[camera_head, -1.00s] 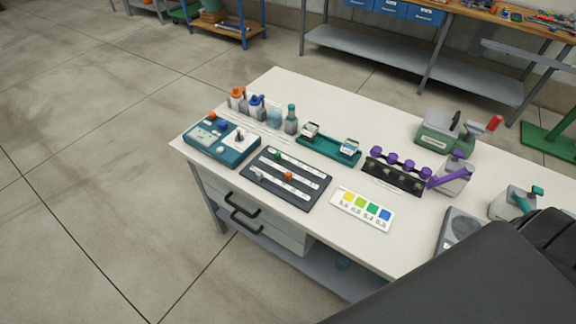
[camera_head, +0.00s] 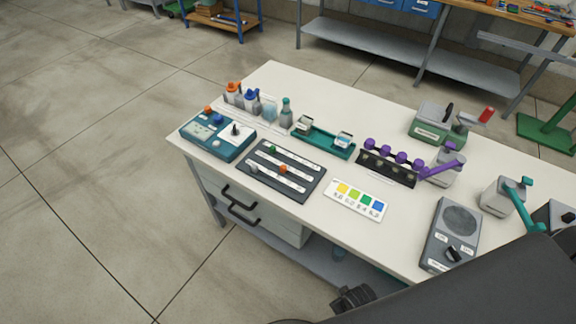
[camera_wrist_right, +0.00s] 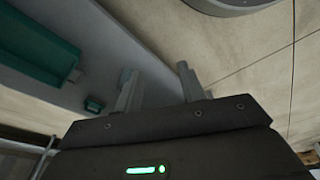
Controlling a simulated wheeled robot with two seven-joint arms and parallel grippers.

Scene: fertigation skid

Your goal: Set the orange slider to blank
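The orange slider (camera_head: 283,169) is a small knob on the middle of three white tracks on a dark slider panel (camera_head: 312,192). It stands around the middle of its track. Any markings along the track, including a blank one, are too small to read. A green knob (camera_head: 271,149) sits on the far track and a pale grey knob (camera_head: 253,168) near the left end of the near track. My right gripper (camera_wrist_right: 159,88) shows in the right wrist view with its fingers apart and nothing between them. My left gripper is not in view.
The panel lies near the front edge of a white table (camera_head: 300,228). A teal control box (camera_head: 218,138) is left of it, a colour card (camera_head: 357,200) right, a green tray (camera_head: 323,142) behind. A grey speaker-like box (camera_head: 452,232) stands farther right. My dark arm covers the lower right.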

